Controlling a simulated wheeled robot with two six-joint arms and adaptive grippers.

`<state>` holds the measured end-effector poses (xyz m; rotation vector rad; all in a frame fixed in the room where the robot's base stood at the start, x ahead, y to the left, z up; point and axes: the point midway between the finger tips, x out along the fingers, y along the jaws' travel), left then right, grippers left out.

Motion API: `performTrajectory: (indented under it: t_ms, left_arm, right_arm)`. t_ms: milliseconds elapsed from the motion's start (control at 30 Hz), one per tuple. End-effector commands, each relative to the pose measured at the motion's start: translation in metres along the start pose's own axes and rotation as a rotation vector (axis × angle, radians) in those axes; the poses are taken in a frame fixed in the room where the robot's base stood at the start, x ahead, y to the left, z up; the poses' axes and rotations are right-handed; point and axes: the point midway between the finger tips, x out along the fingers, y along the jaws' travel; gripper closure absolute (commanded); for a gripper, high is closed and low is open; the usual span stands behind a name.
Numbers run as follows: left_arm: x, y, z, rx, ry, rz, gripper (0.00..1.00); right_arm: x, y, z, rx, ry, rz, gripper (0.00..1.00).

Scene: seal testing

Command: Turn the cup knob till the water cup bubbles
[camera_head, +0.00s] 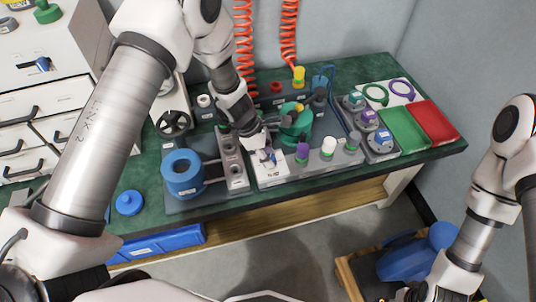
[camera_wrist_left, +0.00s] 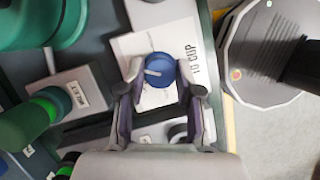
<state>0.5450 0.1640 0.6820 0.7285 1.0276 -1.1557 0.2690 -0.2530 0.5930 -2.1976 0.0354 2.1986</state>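The blue round knob (camera_wrist_left: 158,72) with a pale pointer sits on a white plate (camera_wrist_left: 150,45) marked "TO CUP". In the left wrist view my left gripper (camera_wrist_left: 161,76) is open, its fingers on either side of the knob with narrow gaps. In the head view the left gripper (camera_head: 267,154) is low over the panel, largely hiding the knob. A blue cup-like vessel (camera_head: 183,185) stands to the left on the bench; I cannot tell whether it is the water cup, and no bubbles show. My right gripper (camera_head: 412,293) is partly cut off at the bottom right.
A green vessel (camera_head: 300,133) stands just behind the panel, and purple, white and green knobs line the block (camera_head: 325,160) to its right. Green (camera_head: 404,128) and red (camera_head: 435,120) trays lie at the right. A blue lid (camera_head: 129,203) lies at the front left.

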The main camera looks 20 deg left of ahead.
Motion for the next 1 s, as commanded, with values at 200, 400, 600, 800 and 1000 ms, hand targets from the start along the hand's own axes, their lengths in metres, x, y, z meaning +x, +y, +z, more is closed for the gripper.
performTrajectory:
  t_ms: [200, 400, 600, 800, 1000]
  left_arm:
    - [0.0, 0.0, 0.0, 0.007, 0.001, -0.003, 1.0]
    - [-0.002, 0.0, 0.0, 0.053, 0.003, -0.023, 1.0]
    - [-0.003, 0.001, 0.001, 0.157, 0.007, -0.065, 1.0]
    - [-0.002, 0.002, 0.001, 0.314, 0.013, -0.13, 1.0]
    - [0.0, 0.003, 0.001, 0.489, 0.021, -0.202, 1.0]
  right_arm:
    - [-0.001, 0.0, 0.0, 0.0, 0.0, 0.0, 0.6]
    - [-0.008, 0.0, 0.0, 0.0, 0.0, 0.0, 0.6]
    - [-0.021, 0.0, 0.0, 0.0, 0.0, 0.0, 0.6]
    - [-0.032, 0.0, 0.0, 0.0, 0.0, 0.0, 0.6]
    - [-0.036, 0.0, 0.0, 0.0, 0.0, 0.0, 0.6]
